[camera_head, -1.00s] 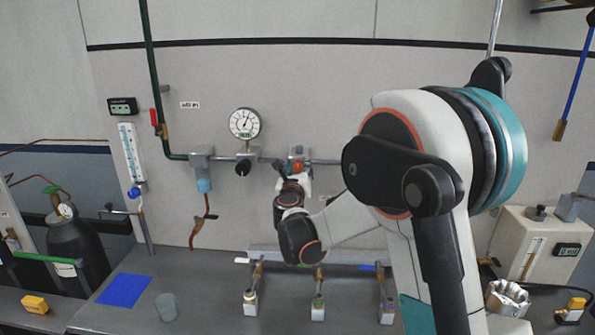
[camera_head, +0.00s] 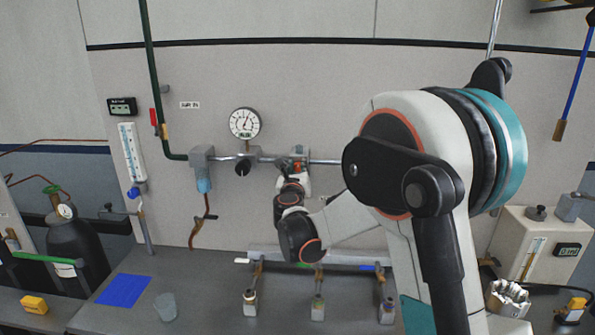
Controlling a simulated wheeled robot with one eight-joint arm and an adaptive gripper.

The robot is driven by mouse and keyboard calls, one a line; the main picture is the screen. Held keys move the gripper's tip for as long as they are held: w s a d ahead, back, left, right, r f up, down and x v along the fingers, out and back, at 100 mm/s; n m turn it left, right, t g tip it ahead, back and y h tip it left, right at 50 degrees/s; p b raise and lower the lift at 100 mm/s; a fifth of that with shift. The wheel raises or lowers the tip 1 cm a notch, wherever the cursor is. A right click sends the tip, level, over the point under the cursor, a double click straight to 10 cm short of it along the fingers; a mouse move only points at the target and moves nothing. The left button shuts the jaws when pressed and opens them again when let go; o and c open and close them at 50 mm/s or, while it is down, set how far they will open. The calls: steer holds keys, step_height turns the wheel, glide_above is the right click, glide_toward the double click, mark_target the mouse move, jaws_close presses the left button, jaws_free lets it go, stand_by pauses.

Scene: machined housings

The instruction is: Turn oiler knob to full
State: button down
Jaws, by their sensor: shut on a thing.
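The oiler (camera_head: 299,150) is a grey block on the horizontal wall pipe, right of the round gauge. A small red-orange part (camera_head: 297,167) shows just below it, and I take it to be the oiler knob. My gripper (camera_head: 291,175) is up at the underside of the oiler, at the red-orange part, and is shut on it. The fingertips are small and partly hidden by the wrist, so the exact contact and the knob's setting cannot be read.
A round gauge (camera_head: 244,123), a black knob (camera_head: 242,169) and a filter with a blue bowl (camera_head: 203,185) sit left on the same pipe. Below my arm is a manifold rail (camera_head: 262,253) with several hanging fittings. A grey cup (camera_head: 166,306) and blue mat (camera_head: 124,290) lie left.

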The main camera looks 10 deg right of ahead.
steer(key=m+b, duration=0.1)
steer(key=m, duration=0.3)
steer(key=shift+m, duration=0.4)
steer(key=m+b, duration=0.1)
steer(key=m, duration=0.3)
steer(key=shift+m, duration=0.3)
steer(key=m+b, duration=0.1)
steer(key=m, duration=0.3)
steer(key=shift+f+m, duration=0.1)
steer(key=shift+m, duration=0.2)
steer(key=m, duration=0.4)
steer(key=shift+m, duration=0.3)
steer(key=m, duration=0.4)
steer(key=shift+b, duration=0.4)
steer(key=m, duration=0.8)
steer(key=shift+f+m, duration=0.1)
steer(key=shift+m, duration=0.2)
steer(key=shift+m+b, duration=0.35)
steer(key=shift+m, duration=1.55)
